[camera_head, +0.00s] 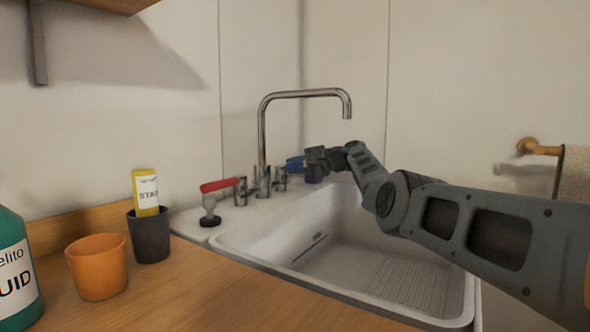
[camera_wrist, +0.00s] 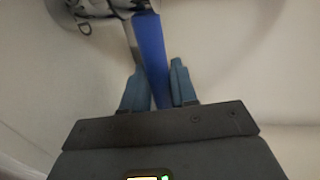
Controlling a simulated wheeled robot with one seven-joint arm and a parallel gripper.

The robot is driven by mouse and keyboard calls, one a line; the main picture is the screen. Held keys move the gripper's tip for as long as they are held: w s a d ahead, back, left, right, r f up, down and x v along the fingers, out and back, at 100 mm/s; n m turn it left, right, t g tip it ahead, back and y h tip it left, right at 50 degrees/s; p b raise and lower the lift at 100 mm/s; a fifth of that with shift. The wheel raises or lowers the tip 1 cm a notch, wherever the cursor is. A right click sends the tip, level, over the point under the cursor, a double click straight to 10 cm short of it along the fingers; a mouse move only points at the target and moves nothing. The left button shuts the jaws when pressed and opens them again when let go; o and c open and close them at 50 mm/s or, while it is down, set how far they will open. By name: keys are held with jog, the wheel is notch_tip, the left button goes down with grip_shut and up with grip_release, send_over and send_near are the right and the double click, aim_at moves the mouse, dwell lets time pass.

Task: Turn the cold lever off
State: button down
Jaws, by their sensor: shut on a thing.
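The cold lever (camera_head: 294,163) is the blue handle on the right side of the faucet. In the wrist view the blue lever (camera_wrist: 150,50) runs down from the metal valve body into my gripper. My gripper (camera_head: 312,165) is at the lever in the head view and hides part of it. In the wrist view my gripper's two fingers (camera_wrist: 156,88) stand on either side of the lever, shut on it. The red lever (camera_head: 220,185) is on the left side of the faucet and points left. The faucet (camera_head: 262,140) has a tall bent spout; no water shows under its mouth.
The white sink (camera_head: 330,245) lies below my arm. An orange cup (camera_head: 97,270), a dark cup (camera_head: 149,238) with a yellow tube (camera_head: 146,190) in it, and a green bottle (camera_head: 14,270) stand on the wooden counter (camera_head: 230,285). A towel (camera_head: 574,175) hangs at the right.

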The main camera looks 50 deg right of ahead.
aim_at(298, 164)
jog(key=shift+f, duration=0.25)
jog(key=c, duration=1.2)
grip_release()
jog(key=shift+c, duration=0.2)
jog(key=shift+o, duration=1.1)
jog(key=shift+r, duration=0.15)
jog(key=shift+r, duration=0.1)
jog(key=shift+s+r+p, duration=0.25)
jog(key=shift+s+p, duration=0.05)
jog(key=shift+p, duration=0.6)
jog(key=shift+s+d+r+p, duration=0.2)
jog(key=shift+s+p, duration=0.4)
jog(key=shift+p, duration=0.5)
jog(key=p+v, duration=0.4)
jog(key=p, duration=0.1)
jog(key=shift+s+a+f, duration=0.1)
jog(key=shift+s+p, duration=0.6)
jog(key=shift+s, duration=0.25)
